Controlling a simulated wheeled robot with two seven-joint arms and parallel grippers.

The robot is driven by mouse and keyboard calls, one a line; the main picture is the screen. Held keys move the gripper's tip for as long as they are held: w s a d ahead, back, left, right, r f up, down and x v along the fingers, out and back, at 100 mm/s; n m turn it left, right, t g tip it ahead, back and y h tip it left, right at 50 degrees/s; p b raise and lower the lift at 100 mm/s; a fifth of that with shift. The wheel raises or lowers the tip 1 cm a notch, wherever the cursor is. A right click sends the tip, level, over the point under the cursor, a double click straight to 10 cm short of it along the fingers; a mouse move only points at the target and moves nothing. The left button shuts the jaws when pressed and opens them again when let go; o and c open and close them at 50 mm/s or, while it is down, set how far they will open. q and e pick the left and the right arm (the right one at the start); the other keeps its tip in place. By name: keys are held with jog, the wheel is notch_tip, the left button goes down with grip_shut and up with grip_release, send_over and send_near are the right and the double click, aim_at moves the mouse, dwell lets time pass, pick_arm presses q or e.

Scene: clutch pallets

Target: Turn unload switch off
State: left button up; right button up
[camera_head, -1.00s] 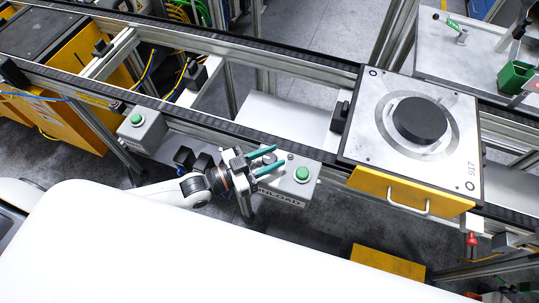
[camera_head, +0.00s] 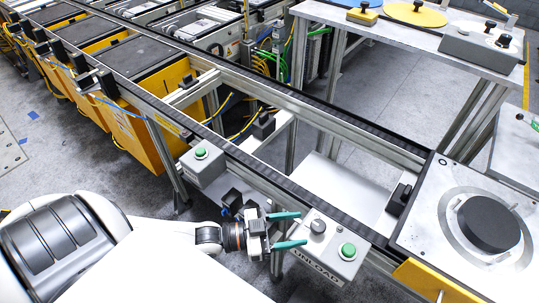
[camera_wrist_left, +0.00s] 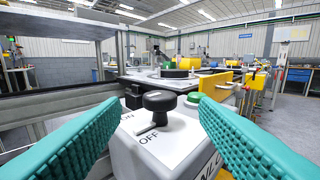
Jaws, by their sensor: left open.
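The grey UNLOAD box (camera_head: 325,262) sits on the front rail of the conveyor, with a black switch knob (camera_head: 317,227) and a green button (camera_head: 348,250) on top. My left gripper (camera_head: 302,228) is open, its two teal fingers pointing right at the knob. In the left wrist view the knob (camera_wrist_left: 159,101) stands ahead, between the open fingers, with no visible contact. Its small pointer lies toward the lower left, near the ON and OFF labels; I cannot tell which it marks. The green button (camera_wrist_left: 194,97) is partly behind the right finger. My right gripper is out of view.
A second grey box with a green button (camera_head: 201,153) stands left along the rail. A pallet plate with a black disc (camera_head: 488,224) is at the right, above a yellow front (camera_head: 432,281). Black conveyor rails run behind the UNLOAD box.

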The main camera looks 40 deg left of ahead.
pick_arm(q)
jog(key=v, duration=0.5)
jog(key=shift+s+a, duration=0.15)
jog(key=shift+a, duration=0.05)
jog(key=a+f+n+g+y+b, duration=0.15)
jog(key=a+f+y, duration=0.4)
jog(key=f, duration=0.85)
jog(key=a+f+n+g+y, duration=0.15)
jog(key=a+f+y, duration=0.4)
jog(key=f, duration=0.85)
jog(key=s+d+f+n+g+y, duration=0.1)
jog(key=s+f+n+g+y, duration=0.2)
jog(key=s+f, duration=1)
jog(key=s+d+f+g+h, duration=0.1)
jog(key=s+d+f+g, duration=0.4)
jog(key=s, duration=0.6)
jog(key=shift+d+f+n+g, duration=0.3)
jog(key=shift+d+f+n, duration=0.1)
jog(key=shift+d+f, duration=0.45)
